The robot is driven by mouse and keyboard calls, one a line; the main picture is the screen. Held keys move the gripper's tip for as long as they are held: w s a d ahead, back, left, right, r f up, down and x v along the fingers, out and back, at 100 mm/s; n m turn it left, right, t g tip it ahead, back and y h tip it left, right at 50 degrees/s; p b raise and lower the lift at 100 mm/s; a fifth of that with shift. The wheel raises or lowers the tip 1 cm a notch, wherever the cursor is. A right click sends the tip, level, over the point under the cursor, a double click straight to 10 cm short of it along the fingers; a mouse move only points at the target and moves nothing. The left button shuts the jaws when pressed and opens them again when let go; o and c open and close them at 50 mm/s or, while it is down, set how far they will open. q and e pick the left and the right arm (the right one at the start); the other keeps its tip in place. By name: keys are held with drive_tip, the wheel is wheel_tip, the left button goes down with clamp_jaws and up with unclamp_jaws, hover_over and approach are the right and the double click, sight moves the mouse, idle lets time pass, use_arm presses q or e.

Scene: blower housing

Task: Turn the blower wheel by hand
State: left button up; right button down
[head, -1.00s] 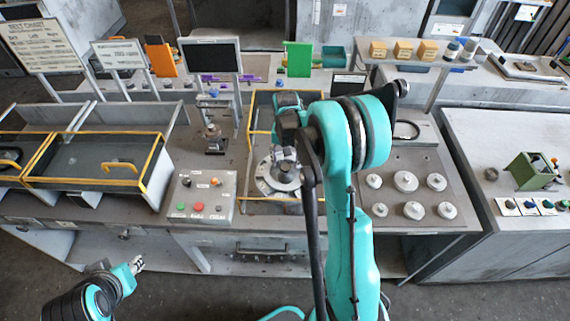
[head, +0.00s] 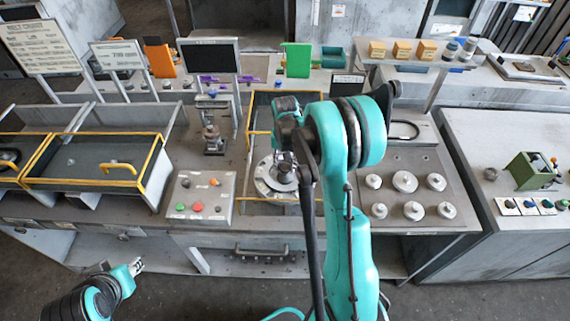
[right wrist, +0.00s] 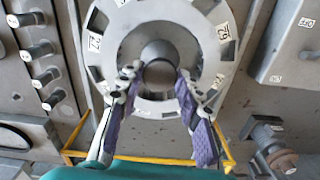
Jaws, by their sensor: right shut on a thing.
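The blower wheel (head: 265,186) is a pale grey disc with slots around its rim, in the yellow-edged bay at the middle of the bench. It fills the upper middle of the right wrist view (right wrist: 113,48), with small white labels on its rim and a round hub (right wrist: 159,50) at its centre. My right gripper (right wrist: 158,76) has its two purple-padded fingers on either side of the hub and is shut on it. In the head view my right arm hides part of the wheel. My left gripper (head: 136,266) is empty, low at the left, away from the bench; its jaw gap is too small to judge.
A button panel (head: 203,196) lies left of the wheel. A plate with several round grey knobs (head: 405,182) lies to its right. A yellow-edged tray (head: 95,184) sits at the left. A small clamp stand (head: 213,142) stands behind the panel.

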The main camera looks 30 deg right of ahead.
drive_tip(key=n+b, duration=0.1)
drive_tip(key=n, duration=0.3)
drive_tip(key=shift+b, duration=0.3)
drive_tip(key=n+b, duration=0.1)
drive_tip(key=n, duration=0.4)
drive_tip(key=shift+n, duration=0.3)
drive_tip(key=n+b, duration=0.1)
drive_tip(key=n, duration=0.4)
drive_tip(key=shift+n+b, duration=0.55)
drive_tip(key=shift+n, duration=1.85)
drive_tip(key=c, duration=1)
unclamp_jaws()
